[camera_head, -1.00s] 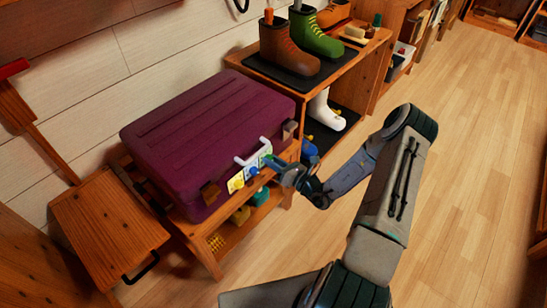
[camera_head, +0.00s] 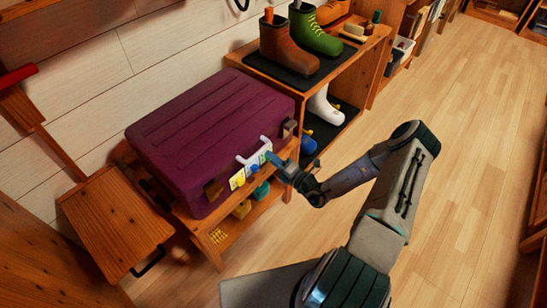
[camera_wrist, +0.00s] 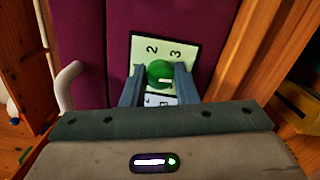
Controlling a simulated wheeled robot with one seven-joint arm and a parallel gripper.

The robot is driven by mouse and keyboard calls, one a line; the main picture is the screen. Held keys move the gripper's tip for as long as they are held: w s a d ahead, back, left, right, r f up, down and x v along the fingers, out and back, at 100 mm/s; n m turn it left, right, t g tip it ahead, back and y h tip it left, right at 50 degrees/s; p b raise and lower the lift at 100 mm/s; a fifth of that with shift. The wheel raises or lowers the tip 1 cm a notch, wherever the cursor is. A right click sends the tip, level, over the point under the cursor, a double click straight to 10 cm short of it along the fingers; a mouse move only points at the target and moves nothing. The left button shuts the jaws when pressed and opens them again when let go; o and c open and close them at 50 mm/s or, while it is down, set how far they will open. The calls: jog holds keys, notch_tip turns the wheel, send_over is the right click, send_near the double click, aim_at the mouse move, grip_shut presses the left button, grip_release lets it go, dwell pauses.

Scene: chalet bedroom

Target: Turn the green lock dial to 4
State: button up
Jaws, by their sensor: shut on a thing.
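The green lock dial (camera_wrist: 159,73) is a round knob on a pale plate (camera_wrist: 189,46) on the front of the purple suitcase (camera_head: 212,135). The numbers 2 and 3 show at the plate's top; its lower part is largely covered by my gripper. A small light mark shows low on the dial, but I cannot tell which number it points to. My gripper (camera_wrist: 158,82) is shut on the green dial, one finger on each side. In the head view the gripper (camera_head: 272,158) reaches the suitcase front from the right and largely hides the dial.
A white handle (camera_head: 252,152) stands out beside the dials; yellow (camera_head: 237,180) and blue (camera_head: 253,170) dial plates lie to the left. The suitcase rests on a wooden bench. A shoe rack (camera_head: 335,65) stands behind. Open floor (camera_head: 460,150) lies to the right.

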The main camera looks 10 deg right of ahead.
jog(key=shift+m, duration=0.6)
jog(key=o, duration=1)
jog(key=shift+s, duration=0.1)
jog(key=v, duration=1.3)
jog(key=shift+s+d, duration=0.25)
jog(key=shift+s, duration=0.05)
jog(key=shift+f, duration=0.1)
